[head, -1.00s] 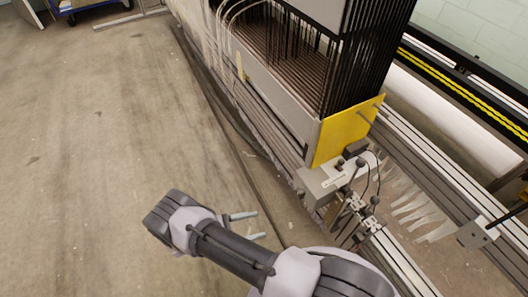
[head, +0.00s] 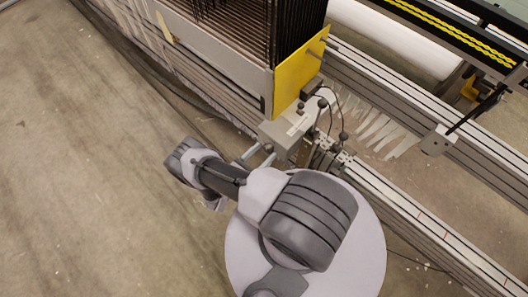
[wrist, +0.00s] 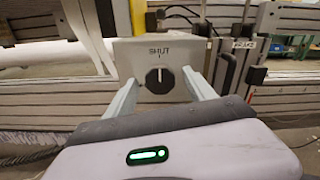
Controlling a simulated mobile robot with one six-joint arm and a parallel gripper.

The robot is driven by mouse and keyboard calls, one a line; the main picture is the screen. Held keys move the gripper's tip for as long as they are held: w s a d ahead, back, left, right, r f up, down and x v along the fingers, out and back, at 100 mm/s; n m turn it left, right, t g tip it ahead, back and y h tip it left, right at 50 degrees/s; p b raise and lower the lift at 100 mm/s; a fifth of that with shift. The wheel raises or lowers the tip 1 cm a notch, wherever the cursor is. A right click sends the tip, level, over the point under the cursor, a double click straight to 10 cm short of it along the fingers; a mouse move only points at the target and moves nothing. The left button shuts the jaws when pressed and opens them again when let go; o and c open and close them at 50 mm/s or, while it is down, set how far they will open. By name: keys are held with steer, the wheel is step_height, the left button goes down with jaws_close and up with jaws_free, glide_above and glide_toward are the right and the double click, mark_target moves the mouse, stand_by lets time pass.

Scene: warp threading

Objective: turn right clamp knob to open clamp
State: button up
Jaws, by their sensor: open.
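The clamp knob (wrist: 160,80) is a round black dial with a light pointer line, on a grey clamp box (wrist: 128,55). In the wrist view its line stands upright, under the printed word SHUT. My gripper (wrist: 160,82) is open, with one finger on each side of the knob in that view. I cannot tell whether the fingertips touch it. In the head view the clamp box (head: 282,131) sits at the end of the machine rail, and my gripper (head: 258,155) is close in front of it. The knob is hidden there.
A yellow plate (head: 297,82) and dark upright frames stand behind the clamp box. Black cables and small fittings (head: 322,150) are beside it. White strips (head: 380,130) hang along the long metal rails. Open concrete floor (head: 80,180) lies to the left.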

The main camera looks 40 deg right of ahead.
steer(key=shift+d, duration=0.4)
steer(key=shift+w, duration=0.1)
steer(key=c, duration=1.4)
steer(key=shift+o, duration=0.2)
